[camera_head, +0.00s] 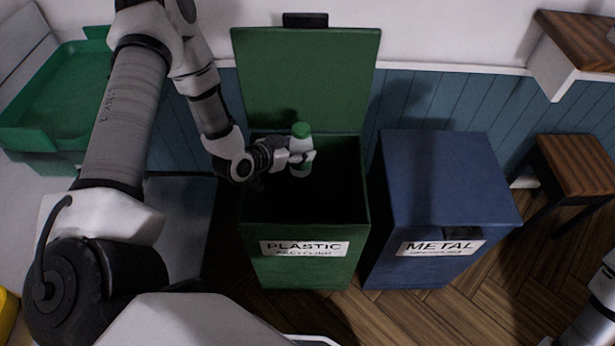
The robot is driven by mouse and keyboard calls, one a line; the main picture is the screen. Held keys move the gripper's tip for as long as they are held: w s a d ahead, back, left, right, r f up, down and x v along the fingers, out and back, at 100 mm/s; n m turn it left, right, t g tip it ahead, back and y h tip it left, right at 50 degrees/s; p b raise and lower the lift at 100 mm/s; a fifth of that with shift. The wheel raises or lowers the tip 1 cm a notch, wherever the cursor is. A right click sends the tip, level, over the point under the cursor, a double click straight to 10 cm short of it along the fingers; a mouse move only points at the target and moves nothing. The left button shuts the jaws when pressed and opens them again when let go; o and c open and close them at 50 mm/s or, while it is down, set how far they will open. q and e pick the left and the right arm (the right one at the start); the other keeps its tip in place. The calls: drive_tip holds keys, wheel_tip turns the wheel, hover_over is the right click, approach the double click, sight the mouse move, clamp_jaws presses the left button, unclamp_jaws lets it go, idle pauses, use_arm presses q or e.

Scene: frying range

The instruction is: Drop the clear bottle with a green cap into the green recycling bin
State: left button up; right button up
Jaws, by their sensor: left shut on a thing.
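The clear bottle with a green cap (301,133) is upright in my left gripper (303,158), over the opening of the green recycling bin (300,273). My left gripper is shut on the bottle's body, which its fingers partly cover. The green bin is labelled PLASTIC and its lid (308,80) stands open against the wall. The inside of the bin is dark, and its bottom cannot be made out. Part of my right arm shows at the lower right edge, but its gripper is not in view.
A blue bin (445,185) labelled METAL stands shut, right of the green bin. A green tray (45,115) sits at the far left. A wooden stool (575,165) and a wooden-topped shelf (580,40) are at the right. Wooden floor shows in front of the bins.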

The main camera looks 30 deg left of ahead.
sight(293, 164)
use_arm(q)
drive_tip(key=shift+f, duration=0.3)
wheel_tip(293, 164, down, 5)
drive_tip(key=b, duration=0.4)
drive_tip(key=shift+r+b, duration=0.15)
drive_tip(key=shift+b, duration=0.15)
drive_tip(key=shift+w+f+b, duration=0.15)
drive_tip(key=shift+f+b, duration=0.2)
drive_tip(key=shift+f, duration=0.05)
drive_tip(key=shift+r, duration=0.1)
drive_tip(key=o, duration=1)
drive_tip(key=shift+c, duration=0.2)
drive_tip(key=v, duration=0.6)
drive_tip(key=shift+s+r, duration=0.15)
drive_tip(key=shift+s, duration=0.1)
drive_tip(key=shift+s+r, duration=0.25)
drive_tip(key=shift+s, duration=0.2)
